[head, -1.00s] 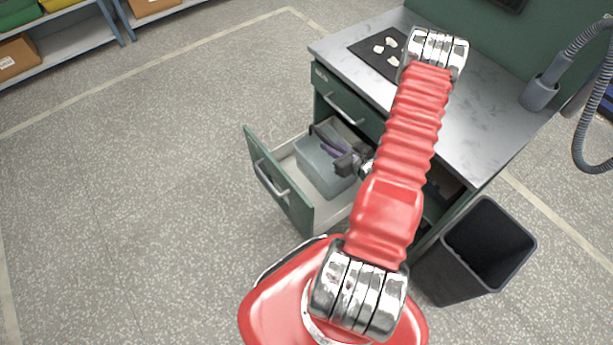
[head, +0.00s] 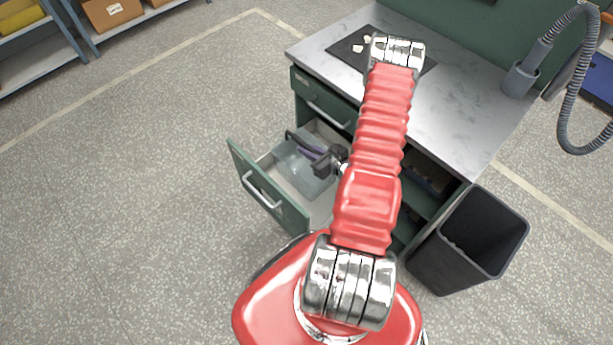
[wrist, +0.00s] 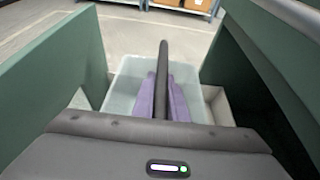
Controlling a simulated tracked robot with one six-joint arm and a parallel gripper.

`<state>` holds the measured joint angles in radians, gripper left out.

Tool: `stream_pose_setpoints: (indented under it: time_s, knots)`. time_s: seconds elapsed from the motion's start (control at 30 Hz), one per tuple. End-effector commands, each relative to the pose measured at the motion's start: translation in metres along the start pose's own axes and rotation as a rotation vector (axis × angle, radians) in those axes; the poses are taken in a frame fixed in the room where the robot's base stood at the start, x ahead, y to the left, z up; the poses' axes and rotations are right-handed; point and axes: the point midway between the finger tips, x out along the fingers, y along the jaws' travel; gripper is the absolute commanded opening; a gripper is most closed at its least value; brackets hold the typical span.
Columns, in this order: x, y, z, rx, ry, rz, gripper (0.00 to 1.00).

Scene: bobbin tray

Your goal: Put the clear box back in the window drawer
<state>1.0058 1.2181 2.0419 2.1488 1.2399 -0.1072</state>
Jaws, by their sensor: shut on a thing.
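The clear box (head: 308,179) is a pale see-through tub inside the outline of the pulled-out lower drawer, whose green front (head: 262,190) has a metal handle. My gripper (head: 309,146), with purple fingers, reaches in from the right and is shut on the box. In the wrist view the box (wrist: 128,82) lies beyond the purple fingers (wrist: 163,97), with a dark bar between them. A pale drawer wall (wrist: 217,106) shows right of the box. I cannot tell whether the box's bottom touches the drawer floor. My arm hides part of the drawer's right side.
The green workbench (head: 465,135) has a closed drawer (head: 326,107) above the open one. A dark mat (head: 345,50) with pale pieces lies on top. A black bin (head: 470,245) stands at the right, near my arm. The floor (head: 130,190) at left is clear.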

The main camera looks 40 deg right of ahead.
Motion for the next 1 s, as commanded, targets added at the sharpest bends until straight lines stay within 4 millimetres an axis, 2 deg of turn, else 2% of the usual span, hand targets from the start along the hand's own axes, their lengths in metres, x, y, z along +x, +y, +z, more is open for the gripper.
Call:
stream_pose_setpoints:
  time_s: [0.4,0.83,1.0]
  knots:
    - [0.019,0.001,-0.044,0.000,0.000,0.002,0.00]
    - [0.021,0.002,-0.048,-0.001,0.000,0.003,0.00]
    - [0.026,0.002,-0.061,0.000,0.000,0.004,0.00]
